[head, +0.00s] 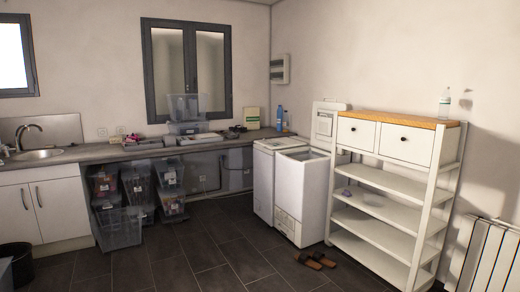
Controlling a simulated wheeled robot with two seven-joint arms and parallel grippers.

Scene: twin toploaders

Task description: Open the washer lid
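Two white top-loading machines stand side by side in the back corner in the head view. The left machine (263,183) has a flat top, and its lid (278,144) looks closed. The right machine (301,193) has its lid (324,125) standing up at the back, with the top opening showing. I cannot tell from labels which one is the washer. The white shelf unit hides part of the right machine's right side. Neither of my grippers is in view.
A white shelf unit (380,211) with a wooden top stands right of the machines. Brown sandals (314,260) lie on the floor before them. A counter (100,152) with plastic bins (118,228) below runs along the left. The tiled floor (215,260) in the middle is clear.

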